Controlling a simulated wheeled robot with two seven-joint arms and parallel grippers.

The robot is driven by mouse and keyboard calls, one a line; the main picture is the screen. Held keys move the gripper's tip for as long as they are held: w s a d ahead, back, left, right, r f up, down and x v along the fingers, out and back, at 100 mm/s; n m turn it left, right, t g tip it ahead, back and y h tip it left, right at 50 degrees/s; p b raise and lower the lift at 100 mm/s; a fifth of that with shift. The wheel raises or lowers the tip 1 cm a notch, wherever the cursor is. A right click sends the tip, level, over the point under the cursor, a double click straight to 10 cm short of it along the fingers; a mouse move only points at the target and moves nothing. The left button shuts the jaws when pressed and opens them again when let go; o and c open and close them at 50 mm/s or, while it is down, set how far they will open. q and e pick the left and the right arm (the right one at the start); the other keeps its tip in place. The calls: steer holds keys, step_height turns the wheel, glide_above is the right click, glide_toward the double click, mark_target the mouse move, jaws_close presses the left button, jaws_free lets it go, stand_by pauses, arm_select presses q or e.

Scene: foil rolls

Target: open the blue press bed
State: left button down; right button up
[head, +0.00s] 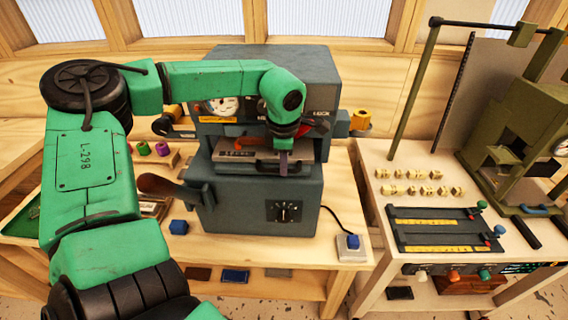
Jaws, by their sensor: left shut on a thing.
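A dark bar handle (250,166) runs along the bed's front edge. My left gripper (283,163) reaches down from the green arm to the right part of this handle. It looks shut on the handle, though its fingertips are small and partly hidden. My right gripper is not in view.
A brown-knobbed lever (158,186) sticks out left of the press. An olive press (515,140) stands on the right bench. The table directly before the press is mostly clear.

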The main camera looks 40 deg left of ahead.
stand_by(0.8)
arm_select(q)
steer(key=s+d+b, duration=0.8)
steer(key=s+d, duration=0.4)
steer(key=s, duration=0.4)
steer(key=shift+s+d, duration=0.2)
steer(key=c, duration=1.1)
jaws_free()
steer(key=shift+w, duration=0.1)
